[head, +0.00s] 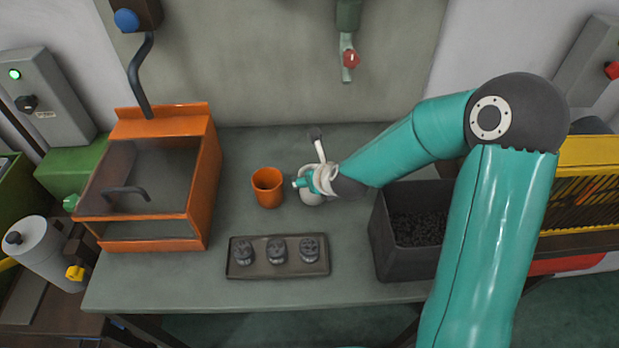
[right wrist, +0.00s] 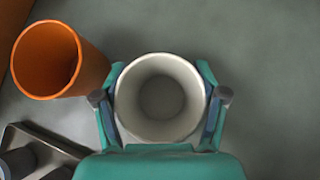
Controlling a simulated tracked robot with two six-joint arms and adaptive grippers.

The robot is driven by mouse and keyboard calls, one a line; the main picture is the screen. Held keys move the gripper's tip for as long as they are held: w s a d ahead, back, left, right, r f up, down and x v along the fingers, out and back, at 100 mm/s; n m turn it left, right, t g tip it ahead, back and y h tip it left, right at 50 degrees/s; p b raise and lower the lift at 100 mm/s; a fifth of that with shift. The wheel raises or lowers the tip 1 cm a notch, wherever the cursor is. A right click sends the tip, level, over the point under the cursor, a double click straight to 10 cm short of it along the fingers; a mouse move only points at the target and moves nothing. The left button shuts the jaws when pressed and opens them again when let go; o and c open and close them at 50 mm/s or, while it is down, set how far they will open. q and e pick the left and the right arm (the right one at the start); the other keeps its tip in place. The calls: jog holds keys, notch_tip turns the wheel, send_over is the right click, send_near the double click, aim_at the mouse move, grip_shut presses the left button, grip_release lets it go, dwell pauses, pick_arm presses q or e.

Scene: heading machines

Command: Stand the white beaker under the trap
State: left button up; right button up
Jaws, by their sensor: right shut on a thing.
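The white beaker (head: 311,198) stands upright on the bench, mostly hidden in the head view by my right gripper (head: 306,183). In the right wrist view the white beaker (right wrist: 162,98) looks empty, and the fingers of my right gripper (right wrist: 160,102) are shut around it from both sides. A green pipe with a red handle (head: 349,60) hangs on the back wall above and behind the beaker; it may be the trap. My left gripper is not in view.
An orange cup (head: 267,187) stands close left of the beaker. A dark tray (head: 238,271) with three grey parts lies in front. A black bin (head: 384,233) of dark granules stands right, an orange clear-fronted box (head: 205,190) left. Behind the gripper is a white rod (head: 318,148).

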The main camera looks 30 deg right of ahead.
jog(key=o, duration=1.2)
jog(key=shift+o, duration=0.2)
